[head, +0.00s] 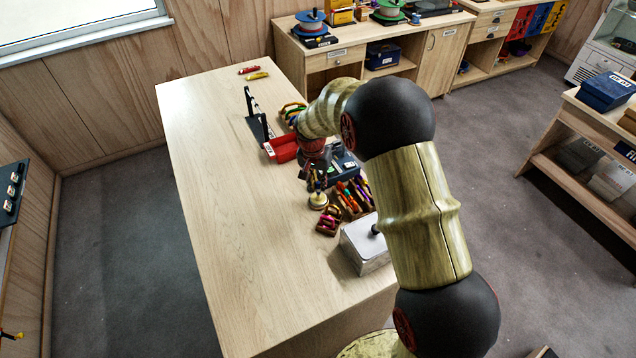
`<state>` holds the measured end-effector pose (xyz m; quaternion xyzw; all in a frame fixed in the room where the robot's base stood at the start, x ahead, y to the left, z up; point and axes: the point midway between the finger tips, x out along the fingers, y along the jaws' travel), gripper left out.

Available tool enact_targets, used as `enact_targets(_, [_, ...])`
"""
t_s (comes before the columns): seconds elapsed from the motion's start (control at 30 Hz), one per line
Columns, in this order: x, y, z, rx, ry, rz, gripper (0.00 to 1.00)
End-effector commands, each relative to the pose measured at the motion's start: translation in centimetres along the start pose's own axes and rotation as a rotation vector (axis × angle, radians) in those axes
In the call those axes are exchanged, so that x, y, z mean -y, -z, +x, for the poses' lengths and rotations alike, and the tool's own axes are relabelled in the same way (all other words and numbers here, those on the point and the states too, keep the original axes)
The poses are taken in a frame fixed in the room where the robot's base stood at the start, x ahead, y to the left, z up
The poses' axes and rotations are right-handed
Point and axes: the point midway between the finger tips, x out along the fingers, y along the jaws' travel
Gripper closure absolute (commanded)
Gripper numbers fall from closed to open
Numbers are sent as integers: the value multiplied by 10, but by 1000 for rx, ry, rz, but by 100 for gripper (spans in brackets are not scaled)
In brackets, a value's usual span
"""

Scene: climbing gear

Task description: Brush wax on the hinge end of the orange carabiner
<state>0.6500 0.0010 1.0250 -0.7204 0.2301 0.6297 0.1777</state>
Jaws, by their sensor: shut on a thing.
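My gripper (317,180) points down over the right half of the wooden table. Its dark fingers are small here and partly covered by my wrist. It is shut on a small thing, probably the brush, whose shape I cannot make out. A small pale round pot or stand (318,200) is just below the fingertips; I cannot tell whether they touch. A dark upright stand (256,118) is to the upper left, with small pale pieces along it. Several coloured items, some orange (347,198), lie in a wooden tray. I cannot tell which thing is the orange carabiner, and its hinge end is not discernible.
A red box (283,148) is left of my wrist. A grey metal box (366,245) is near the table's right edge. A small tray of pink items (328,220) is beside it. Red and yellow pieces (257,75) lie at the far end. The table's left side (215,190) is clear.

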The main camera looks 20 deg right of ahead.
Motion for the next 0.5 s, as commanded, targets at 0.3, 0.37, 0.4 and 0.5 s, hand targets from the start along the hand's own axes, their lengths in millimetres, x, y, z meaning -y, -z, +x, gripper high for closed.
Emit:
enact_targets(0.3, [0,4,-25,-2,1,0,100])
enact_targets(0.37, [0,5,-30,-2,2,0,100])
enact_targets(0.4, [0,6,-32,-3,2,0,100])
enact_targets(0.5, [0,7,-40,-3,2,0,100])
